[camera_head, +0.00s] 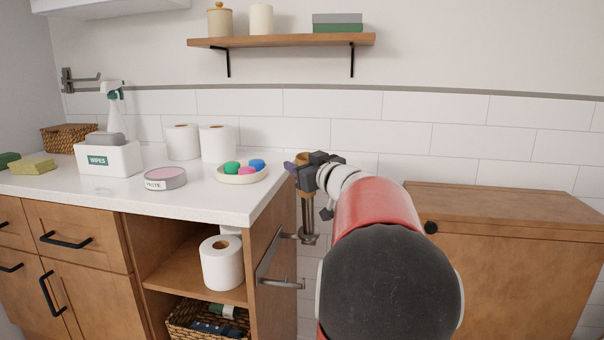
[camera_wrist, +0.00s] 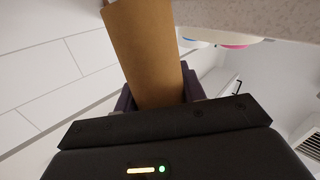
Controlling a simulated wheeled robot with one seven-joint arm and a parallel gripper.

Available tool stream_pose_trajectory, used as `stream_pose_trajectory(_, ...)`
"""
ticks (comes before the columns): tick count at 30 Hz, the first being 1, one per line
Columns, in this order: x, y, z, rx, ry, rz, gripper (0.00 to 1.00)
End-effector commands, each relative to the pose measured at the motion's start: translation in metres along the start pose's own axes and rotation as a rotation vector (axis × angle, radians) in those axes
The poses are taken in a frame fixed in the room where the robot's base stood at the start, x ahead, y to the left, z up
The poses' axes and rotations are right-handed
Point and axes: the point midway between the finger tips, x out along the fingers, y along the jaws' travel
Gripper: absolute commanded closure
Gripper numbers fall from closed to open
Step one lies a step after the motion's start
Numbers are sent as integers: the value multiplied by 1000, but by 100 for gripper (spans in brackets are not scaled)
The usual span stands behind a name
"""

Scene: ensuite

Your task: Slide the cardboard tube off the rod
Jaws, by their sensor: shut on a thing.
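The cardboard tube (camera_head: 302,157) is a plain brown cylinder standing upright just off the right end of the white counter. It also shows in the wrist view (camera_wrist: 147,50), running up between my fingers. My gripper (camera_head: 300,172) is shut on the tube, with a purple finger pad showing at its left. A narrow upright brownish part (camera_head: 308,208) continues below my gripper to a small round disc (camera_head: 309,238) beside a metal bracket. I cannot tell how much of this is tube and how much rod. The tube's inside is hidden.
A metal bracket with a bar (camera_head: 283,283) sticks out from the cabinet's side. On the counter (camera_head: 215,200), a dish of coloured pieces (camera_head: 243,175) stands near the right edge. A wooden cabinet (camera_head: 520,260) stands right of my arm. A wall shelf (camera_head: 280,40) hangs above.

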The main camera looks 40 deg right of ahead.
Motion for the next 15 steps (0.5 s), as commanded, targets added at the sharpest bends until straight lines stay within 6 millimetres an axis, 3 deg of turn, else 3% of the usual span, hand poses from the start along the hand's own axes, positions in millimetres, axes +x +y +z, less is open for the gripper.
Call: stream_pose_trajectory(15, -7, 0, -42, -1, 1, 1, 81)
